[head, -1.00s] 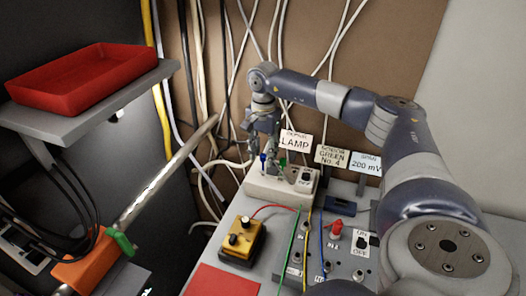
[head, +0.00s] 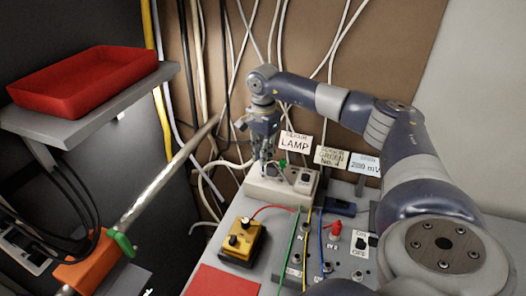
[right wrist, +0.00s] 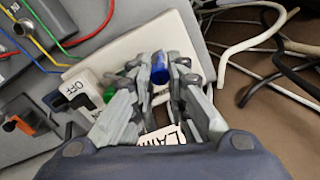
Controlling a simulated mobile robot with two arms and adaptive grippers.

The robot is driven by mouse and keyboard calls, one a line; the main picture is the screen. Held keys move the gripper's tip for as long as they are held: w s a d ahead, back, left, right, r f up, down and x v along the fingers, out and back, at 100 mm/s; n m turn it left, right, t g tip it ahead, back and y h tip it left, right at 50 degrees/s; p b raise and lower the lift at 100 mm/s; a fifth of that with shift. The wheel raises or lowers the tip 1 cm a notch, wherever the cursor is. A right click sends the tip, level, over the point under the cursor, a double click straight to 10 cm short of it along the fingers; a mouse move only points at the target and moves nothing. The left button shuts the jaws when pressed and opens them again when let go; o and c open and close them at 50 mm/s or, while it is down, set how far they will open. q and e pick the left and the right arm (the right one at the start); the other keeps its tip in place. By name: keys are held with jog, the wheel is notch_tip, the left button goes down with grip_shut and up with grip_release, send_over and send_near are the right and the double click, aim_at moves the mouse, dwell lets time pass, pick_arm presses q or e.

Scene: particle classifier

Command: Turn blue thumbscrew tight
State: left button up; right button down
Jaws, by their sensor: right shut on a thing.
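The blue thumbscrew (right wrist: 159,68) stands on the white lamp box (right wrist: 122,48). In the right wrist view it sits between the fingertips of my right gripper (right wrist: 160,72), which is shut on it. In the head view my right gripper (head: 262,156) points down over the left part of the lamp box (head: 262,188), and its fingers hide most of the thumbscrew. A green thumbscrew (head: 283,163) is just to the right on the same box. My left gripper is not in view.
An ON/OFF switch (right wrist: 76,94) is on the lamp box near the green screw. A LAMP sign (head: 295,142) stands behind. A yellow box (head: 240,240) with a knob is in front, and colored wires run over the grey panel (head: 345,262). White and black cables hang behind.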

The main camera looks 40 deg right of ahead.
jog(key=m, duration=0.3)
jog(key=shift+r+m+p, duration=0.1)
jog(key=shift+m+p, duration=0.2)
jog(key=shift+p, duration=0.1)
jog(key=m, duration=0.3)
jog(key=shift+m+p, duration=0.3)
jog(key=m, duration=0.3)
jog(key=shift+m+p, duration=0.35)
jog(key=shift+m, duration=0.05)
jog(key=m, duration=0.4)
jog(key=shift+p, duration=0.35)
jog(key=m, duration=0.4)
jog(key=shift+p, duration=0.35)
jog(key=m, duration=0.3)
jog(key=shift+m+p, duration=0.3)
jog(key=shift+m, duration=0.1)
jog(key=m+p, duration=0.1)
jog(key=m, duration=0.3)
jog(key=shift+m+p, duration=0.3)
jog(key=shift+m, duration=1.5)
